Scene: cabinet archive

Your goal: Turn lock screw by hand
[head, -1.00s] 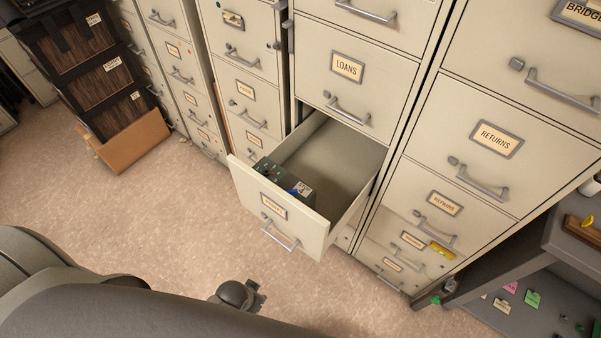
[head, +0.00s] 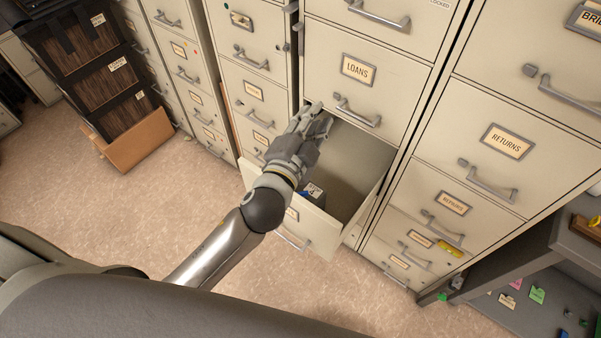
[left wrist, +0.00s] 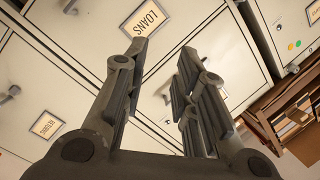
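My left gripper (head: 318,118) reaches over the open drawer (head: 318,238), its fingertips near the lower left of the LOANS drawer front (head: 388,72). In the left wrist view the left gripper (left wrist: 163,52) has its two fingers apart with nothing between them. The LOANS label (left wrist: 145,17) shows upside down just beyond the fingertips. A small grey knob (head: 336,97) sits beside the LOANS handle. I cannot make out for certain which part is the lock screw. A dark box (head: 313,193) in the open drawer is mostly hidden by my arm. My right gripper is out of view.
The RETURNS drawer (head: 480,165) and other cabinet fronts stand to the right. A grey shelf unit (head: 545,235) is at the lower right. The floor (head: 110,215) is clear.

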